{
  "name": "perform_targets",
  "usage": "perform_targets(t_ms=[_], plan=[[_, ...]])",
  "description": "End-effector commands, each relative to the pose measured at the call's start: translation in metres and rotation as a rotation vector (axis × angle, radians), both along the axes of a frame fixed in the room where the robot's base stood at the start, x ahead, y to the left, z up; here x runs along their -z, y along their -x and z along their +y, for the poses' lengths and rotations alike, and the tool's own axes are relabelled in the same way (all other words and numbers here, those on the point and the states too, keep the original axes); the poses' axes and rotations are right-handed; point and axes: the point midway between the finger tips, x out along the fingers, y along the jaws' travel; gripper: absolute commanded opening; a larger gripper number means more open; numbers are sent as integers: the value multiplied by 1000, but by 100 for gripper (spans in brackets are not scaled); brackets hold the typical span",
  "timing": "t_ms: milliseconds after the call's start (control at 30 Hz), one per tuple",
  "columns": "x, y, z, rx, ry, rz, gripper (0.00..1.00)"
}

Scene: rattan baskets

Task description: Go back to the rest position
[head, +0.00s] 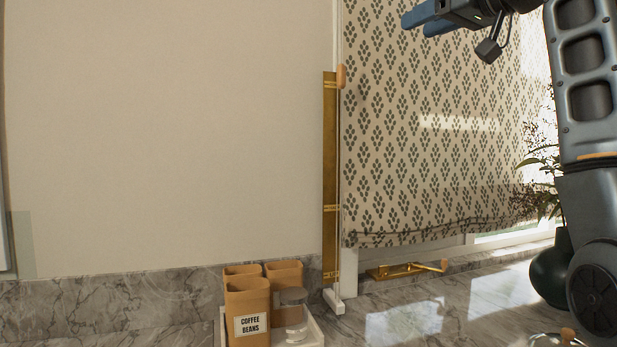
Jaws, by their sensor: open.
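My gripper (420,21) shows at the top edge of the head view, right of the middle. Its blue-tipped fingers point left, in front of the patterned blind. It is open, and nothing shows between the fingers. The top of the hand is cut off by the frame. My arm runs down the right side of the view. No rattan basket shows in this view.
Brown canisters (247,308), one labelled coffee beans, stand with a glass jar (291,315) in a white tray (314,336) on the marble counter (400,322). A patterned blind (430,130) covers the window. A dark vase (549,277) with a plant stands behind my arm.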

Motion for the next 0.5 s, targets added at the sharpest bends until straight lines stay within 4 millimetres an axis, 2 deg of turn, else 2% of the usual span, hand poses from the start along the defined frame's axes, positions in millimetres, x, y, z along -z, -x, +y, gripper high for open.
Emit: perform_targets(t_ms=[67, 300, 500], plan=[[0, 0, 0, 0, 0, 0, 50], [30, -12, -3, 15, -23, 13, 50], [64, -23, -5, 35, -46, 27, 50]])
